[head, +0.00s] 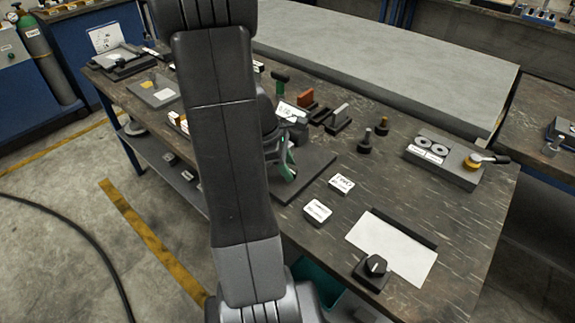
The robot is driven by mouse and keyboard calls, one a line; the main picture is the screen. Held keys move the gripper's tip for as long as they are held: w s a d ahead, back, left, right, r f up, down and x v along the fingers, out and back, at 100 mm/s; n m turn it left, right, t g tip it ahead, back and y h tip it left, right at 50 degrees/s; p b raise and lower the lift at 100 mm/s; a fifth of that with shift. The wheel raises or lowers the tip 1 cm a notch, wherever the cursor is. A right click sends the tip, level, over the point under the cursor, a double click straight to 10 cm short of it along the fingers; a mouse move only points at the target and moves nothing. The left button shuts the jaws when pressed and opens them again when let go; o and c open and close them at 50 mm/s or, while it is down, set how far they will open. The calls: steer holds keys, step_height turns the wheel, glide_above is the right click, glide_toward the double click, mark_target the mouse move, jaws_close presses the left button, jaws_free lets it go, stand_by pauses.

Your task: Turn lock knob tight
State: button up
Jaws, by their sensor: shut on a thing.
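A microscope stand with a green arm (289,170) stands on a dark flat base (312,172), just right of my arm near the table's left edge. My gripper (281,148) is at the green stand, partly behind my own dark arm link. It is shut on the stand's lock knob. The knob itself is hidden by the gripper and arm, so I cannot make out its shape or how far it is turned.
Dark upright pegs (366,141) stand behind. A raised grey slab (400,65) borders the back.

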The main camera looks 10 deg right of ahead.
steer(key=m+p, duration=0.1)
steer(key=m, duration=0.1)
steer(key=m+g+p, duration=0.1)
steer(key=shift+w+r+m+y, duration=0.15)
steer(key=shift+m+y, duration=0.25)
steer(key=m+g+y+p, duration=0.1)
steer(key=m, duration=0.3)
steer(key=shift+d+m+p, duration=0.15)
steer(key=shift+m+p, duration=0.15)
steer(key=m, duration=0.1)
steer(key=m+y, duration=0.1)
steer(key=m, duration=0.1)
steer(key=shift+w+d+m+g+y+p, duration=0.1)
steer(key=shift+m+g+y+p, duration=0.2)
steer(key=shift+g+p, duration=0.1)
steer(key=shift+m+y+p, duration=0.3)
steer(key=shift+m+y, duration=0.4)
steer(key=shift+m, duration=1.2)
steer(key=shift+d, duration=0.1)
steer(key=o, duration=1)
